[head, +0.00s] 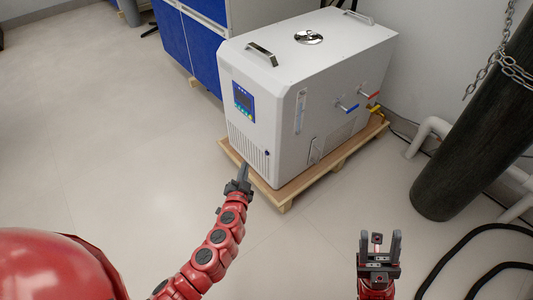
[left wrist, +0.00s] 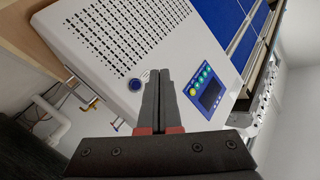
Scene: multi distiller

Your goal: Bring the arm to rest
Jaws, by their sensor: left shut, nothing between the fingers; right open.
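My left gripper (head: 243,174) is shut and empty, in front of the lower front corner of a white distiller (head: 300,90). In the left wrist view its closed fingers (left wrist: 158,80) point at the distiller's front panel (left wrist: 180,40), between a round dark button (left wrist: 134,85) and the control display (left wrist: 209,93); I cannot tell whether they touch the panel. My left arm (head: 212,250) reaches up from the bottom of the head view. My right gripper (head: 380,242) is open and empty at the lower right, apart from everything, with its fingers pointing up.
The distiller stands on a wooden pallet (head: 287,202). A dark cylinder (head: 470,130) with a chain (head: 508,68) stands at the right, near white pipes (head: 428,132). Black hoses (head: 470,245) lie at the lower right. Blue cabinets (head: 190,42) stand behind. The floor at left (head: 90,120) is clear.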

